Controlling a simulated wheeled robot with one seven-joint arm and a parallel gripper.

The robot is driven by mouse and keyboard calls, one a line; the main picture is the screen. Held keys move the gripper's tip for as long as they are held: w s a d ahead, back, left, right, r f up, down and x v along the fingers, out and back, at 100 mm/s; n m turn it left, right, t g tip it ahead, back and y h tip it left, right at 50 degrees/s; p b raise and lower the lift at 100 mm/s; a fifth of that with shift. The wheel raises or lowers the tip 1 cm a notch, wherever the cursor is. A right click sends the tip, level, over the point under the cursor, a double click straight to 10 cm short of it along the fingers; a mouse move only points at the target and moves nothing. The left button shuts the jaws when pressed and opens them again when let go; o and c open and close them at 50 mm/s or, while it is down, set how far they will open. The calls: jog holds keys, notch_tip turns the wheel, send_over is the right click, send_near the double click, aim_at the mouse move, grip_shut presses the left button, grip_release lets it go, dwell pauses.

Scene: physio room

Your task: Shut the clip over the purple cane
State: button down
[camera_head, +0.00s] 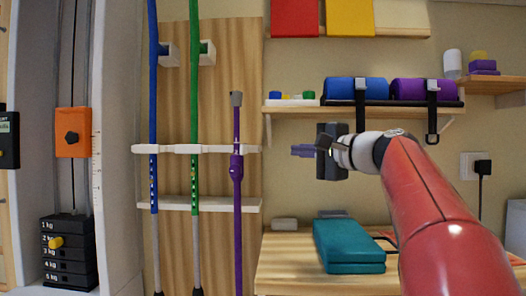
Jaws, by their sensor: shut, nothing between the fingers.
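The purple cane (237,200) stands upright at the right side of the wooden wall panel, with a grey tip at its top. It crosses the white clip rail (218,149) at its right part. Whether the clip at the cane is open or shut is too small to tell. My gripper (296,151) is to the right of the cane at about the rail's height. Its fingers point left, are shut and hold nothing. A gap shows in the picture between the fingertips and the cane.
A blue pole (153,120) and a green pole (194,110) stand left of the cane. A lower white rail (220,206) crosses the panel. A shelf (290,109) with rolled mats is above right. A teal block (348,245) lies on the wooden table (285,270) below.

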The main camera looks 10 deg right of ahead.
jog(key=p, duration=0.2)
send_near(245, 149)
jog(key=w+d, duration=0.1)
jog(key=w, duration=0.2)
jog(key=w+a, duration=0.2)
jog(key=a, duration=0.1)
jog(key=shift+a, duration=0.35)
